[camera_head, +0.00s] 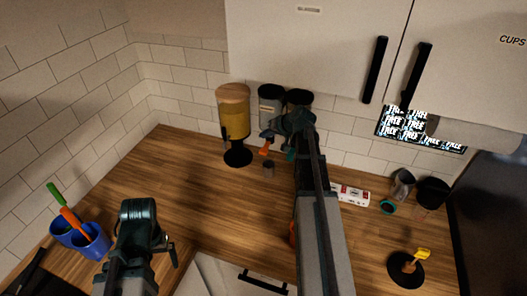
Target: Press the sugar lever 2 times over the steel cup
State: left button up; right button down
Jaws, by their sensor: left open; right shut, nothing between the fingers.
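A small grey steel cup (268,169) stands upright on the wooden counter near the back wall. Behind it is a dark canister (271,98), with a second dark canister (298,97) to its right, partly hidden by my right arm. A small orange part (264,151), possibly a lever, shows just above the cup. Whether it belongs to the sugar dispenser is unclear. My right gripper (276,135) is shut and empty, close to the orange part; contact cannot be told. My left gripper (172,252) is open and empty, low over the front left counter.
A yellow-filled dispenser (234,112) with a wooden lid stands left of the canisters. Blue cups (93,241) with coloured handles stand at far left. A red-white packet (352,195), dark cups (432,192) and a black round dish (405,270) lie right. The wall cabinet (330,45) overhangs.

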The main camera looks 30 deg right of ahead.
aim_at(265, 153)
jog(key=shift+r, duration=0.15)
dwell(0.3)
notch_tip(265, 153, up, 4)
jog(key=p, duration=0.3)
jog(key=shift+f+p, duration=0.25)
jog(key=shift+p, duration=0.15)
notch_tip(265, 153, down, 9)
jog(key=b, duration=0.9)
jog(key=shift+r, duration=0.1)
dwell(1.4)
jog(key=shift+f+b, duration=0.35)
jog(key=shift+f, duration=0.05)
